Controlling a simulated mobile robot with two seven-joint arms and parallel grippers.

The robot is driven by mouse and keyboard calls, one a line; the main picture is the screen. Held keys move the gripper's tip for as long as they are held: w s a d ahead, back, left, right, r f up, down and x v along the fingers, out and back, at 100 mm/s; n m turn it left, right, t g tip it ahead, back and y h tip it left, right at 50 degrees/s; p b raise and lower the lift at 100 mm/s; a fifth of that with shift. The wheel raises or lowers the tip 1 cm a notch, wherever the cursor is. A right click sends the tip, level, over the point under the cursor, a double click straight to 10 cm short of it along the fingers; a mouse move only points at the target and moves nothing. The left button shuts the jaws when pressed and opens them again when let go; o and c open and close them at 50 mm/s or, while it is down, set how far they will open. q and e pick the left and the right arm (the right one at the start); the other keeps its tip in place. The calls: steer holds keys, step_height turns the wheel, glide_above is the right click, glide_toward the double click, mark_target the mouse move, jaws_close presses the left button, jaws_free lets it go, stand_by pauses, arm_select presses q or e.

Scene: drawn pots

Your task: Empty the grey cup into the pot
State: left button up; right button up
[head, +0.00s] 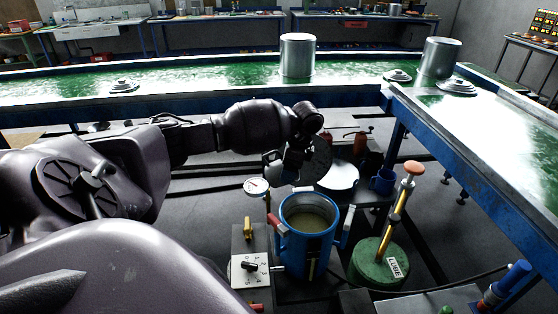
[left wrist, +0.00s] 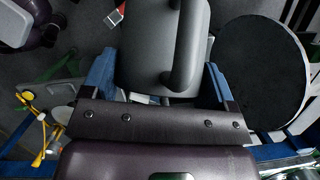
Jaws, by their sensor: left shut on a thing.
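The blue pot (head: 291,240) stands low at bottom centre in the head view, open at the top, with a dull brownish content inside. My left gripper (head: 295,172) is above and just behind its rim, pointing down. In the left wrist view, the grey cup (left wrist: 140,45), dark with a handle on its side, sits between the two blue fingers of my left gripper (left wrist: 160,85), which is shut on it. In the head view the cup is hard to separate from the dark wrist and disc, so its tilt and contents cannot be told. My right gripper is out of view.
A gauge (head: 256,187) and switch box (head: 250,270) stand left of the pot. A green lube can (head: 375,265) with a pump stands right of it. Green-topped benches (head: 200,76) with metal canisters (head: 297,55) run across the back.

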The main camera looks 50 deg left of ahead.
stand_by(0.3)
arm_select(q)
steer(key=t+h, duration=0.1)
steer(key=a+f+t+h, duration=0.1)
steer(key=h, duration=0.1)
steer(key=shift+s+f, duration=0.2)
steer(key=shift+s, duration=0.2)
steer(key=shift+f+t+h, duration=0.15)
steer(key=shift+t+h, duration=0.35)
steer(key=shift+s+f+t+h, duration=0.1)
steer(key=shift+f+t+h, duration=0.4)
steer(key=shift+h, duration=0.2)
steer(key=shift+a+f+t+h+b, duration=0.15)
steer(key=shift+f+t+h+b, duration=0.15)
steer(key=shift+h, duration=0.1)
steer(key=shift+f+t+h+b, duration=0.4)
steer(key=shift+t+h+b, duration=0.3)
steer(key=shift+h, duration=0.1)
steer(key=shift+r, duration=0.15)
